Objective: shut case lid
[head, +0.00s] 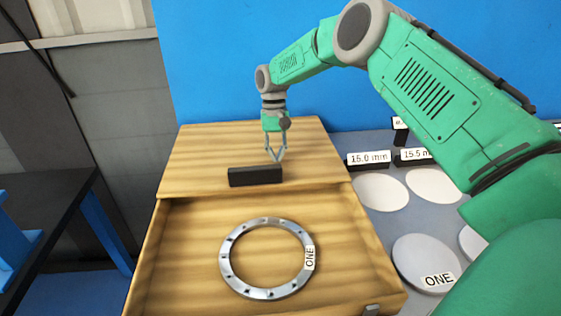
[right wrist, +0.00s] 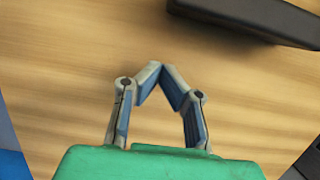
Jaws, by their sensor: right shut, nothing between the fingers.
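The wooden case (head: 150,268) is open in the head view, with its front part showing a recessed inside. Its lid (head: 205,150), a flat wooden panel, lies behind the open part. A black bar-shaped handle (head: 255,176) sits near the lid's front edge; it also shows at the top right of the right wrist view (right wrist: 255,15). My right gripper (head: 277,159) is shut and empty above the lid, just behind the handle. Its fingertips meet in the right wrist view (right wrist: 162,72), apart from the handle in that picture. Whether they touch the lid I cannot tell. My left gripper is out of view.
A metal ring (head: 231,270) with bolt holes and a label "ONE" lies inside the case. Right of the case, a grey table holds several pale discs (head: 425,253) and size labels (head: 368,159). A dark table (head: 35,215) stands at left. A blue wall (head: 215,60) rises behind.

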